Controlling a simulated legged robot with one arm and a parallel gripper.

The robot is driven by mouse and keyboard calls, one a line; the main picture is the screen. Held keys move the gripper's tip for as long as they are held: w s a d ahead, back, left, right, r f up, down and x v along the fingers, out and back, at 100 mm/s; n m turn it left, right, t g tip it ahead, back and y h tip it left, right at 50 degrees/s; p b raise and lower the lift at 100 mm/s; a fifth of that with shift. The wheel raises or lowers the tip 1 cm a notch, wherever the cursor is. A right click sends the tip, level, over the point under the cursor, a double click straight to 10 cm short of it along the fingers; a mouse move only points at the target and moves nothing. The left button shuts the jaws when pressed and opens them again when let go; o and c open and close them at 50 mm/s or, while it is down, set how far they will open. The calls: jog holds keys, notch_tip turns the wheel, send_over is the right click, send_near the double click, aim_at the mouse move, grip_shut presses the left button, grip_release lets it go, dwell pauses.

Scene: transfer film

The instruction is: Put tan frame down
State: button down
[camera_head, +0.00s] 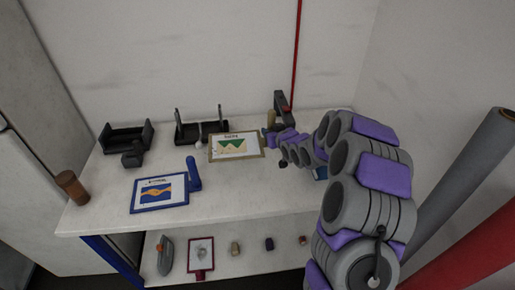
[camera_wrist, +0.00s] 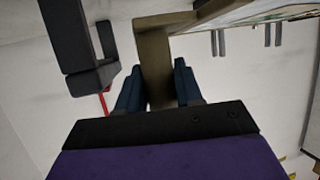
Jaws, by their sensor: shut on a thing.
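The tan frame (camera_head: 230,147) holds a picture of green and orange peaks and is at the middle of the white tabletop, face up or nearly so. My gripper (camera_head: 270,141) is at its right edge in the head view. In the wrist view, my gripper's two dark blue fingers (camera_wrist: 158,88) are on either side of a tan bar of the frame (camera_wrist: 153,50), shut on it. Part of the pictured face shows at the top right there. I cannot tell whether the frame touches the table.
A black holder (camera_head: 127,141), a pronged black stand (camera_head: 190,133) and a dark upright device (camera_head: 282,106) stand behind. A brown cup (camera_head: 72,187) is far left. A lower shelf (camera_head: 225,265) holds several items.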

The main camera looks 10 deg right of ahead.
jog(key=f, duration=0.1)
jog(key=a+f, duration=0.1)
jog(key=f, duration=0.1)
jog(key=f+b, duration=0.1)
jog(key=shift+w+a+f, duration=0.1)
jog(key=shift+a+f, duration=0.1)
jog(key=shift+a, duration=0.15)
jog(key=f, duration=0.1)
jog(key=d+f, duration=0.1)
jog(key=d+f+b, duration=0.1)
jog(key=shift+f, duration=0.4)
jog(key=shift+a+r, duration=0.15)
jog(key=shift+a, duration=0.05)
jog(key=c, duration=0.7)
grip_release()
jog(key=shift+a, duration=0.55)
jog(key=shift+c, duration=0.2)
jog(key=shift+d, duration=0.5)
jog(key=shift+s+d+r, duration=0.1)
jog(key=shift+s+d, duration=0.05)
jog(key=shift+s, duration=0.05)
jog(key=p+v, duration=0.2)
jog(key=v, duration=0.9)
jog(key=shift+s+a+r, duration=0.2)
jog(key=shift+s+a, duration=0.05)
jog(key=shift+s, duration=0.05)
